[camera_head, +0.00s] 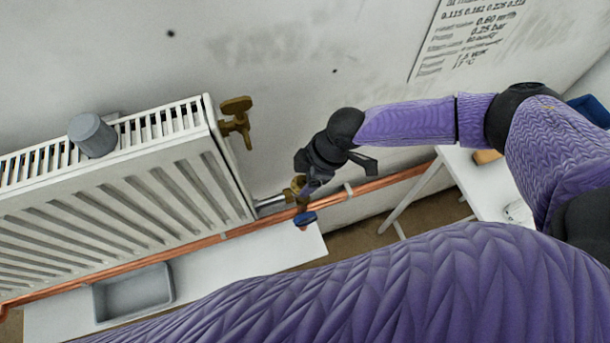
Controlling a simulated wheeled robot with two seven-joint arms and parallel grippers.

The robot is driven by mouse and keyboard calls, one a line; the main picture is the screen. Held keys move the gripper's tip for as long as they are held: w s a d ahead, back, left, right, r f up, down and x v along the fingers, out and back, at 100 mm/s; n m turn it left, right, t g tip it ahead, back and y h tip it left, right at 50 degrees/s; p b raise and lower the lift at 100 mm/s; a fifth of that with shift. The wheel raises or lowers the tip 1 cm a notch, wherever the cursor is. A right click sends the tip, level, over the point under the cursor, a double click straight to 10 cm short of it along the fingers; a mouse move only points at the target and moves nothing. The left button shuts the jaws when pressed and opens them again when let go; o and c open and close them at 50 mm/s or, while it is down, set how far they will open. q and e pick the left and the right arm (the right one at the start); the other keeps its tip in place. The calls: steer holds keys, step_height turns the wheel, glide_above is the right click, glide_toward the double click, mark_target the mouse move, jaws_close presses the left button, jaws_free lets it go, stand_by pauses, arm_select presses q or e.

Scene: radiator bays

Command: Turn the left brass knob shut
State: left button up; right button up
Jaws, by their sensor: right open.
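A brass knob (236,105) sits on a brass valve at the upper right corner of the white radiator (170,150). Of the two brass fittings in view, it is the one further left. Below and to the right, a second brass valve (297,190) with a blue handle (305,218) sits by the copper pipe. My right gripper (334,174) is open, just above and beside this lower valve, and apart from the upper knob. Its fingers partly cover the lower valve; I cannot tell whether they touch it. My left gripper is not in view.
Copper pipes (385,182) run along the wall under the radiator. A grey cylinder (92,135) stands on the radiator's top. A grey tray (133,293) lies on a white surface below. A white table (482,182) stands at right. Wall around the upper knob is clear.

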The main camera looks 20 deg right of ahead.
steer(key=c, duration=0.3)
jaws_close()
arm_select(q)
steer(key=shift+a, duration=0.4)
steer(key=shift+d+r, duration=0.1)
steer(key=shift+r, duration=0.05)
arm_select(e)
steer(key=shift+r+m+p, duration=0.15)
steer(key=shift+m+p, duration=0.25)
steer(key=shift+p, duration=0.4)
steer(key=m+t+p, duration=0.1)
steer(key=m+p, duration=0.1)
steer(key=shift+s+a+p, duration=0.1)
steer(key=shift+p, duration=0.25)
steer(key=shift+m+t+h+p, duration=0.3)
steer(key=shift+m+h+p, duration=0.1)
steer(key=shift+m+p, duration=0.6)
arm_select(q)
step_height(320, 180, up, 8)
steer(key=p, duration=0.1)
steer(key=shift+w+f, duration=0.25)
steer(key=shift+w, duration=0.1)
arm_select(e)
steer(key=shift+m+t, duration=0.3)
steer(key=shift+m, duration=0.4)
arm_select(q)
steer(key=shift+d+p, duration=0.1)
steer(key=shift+p, duration=0.2)
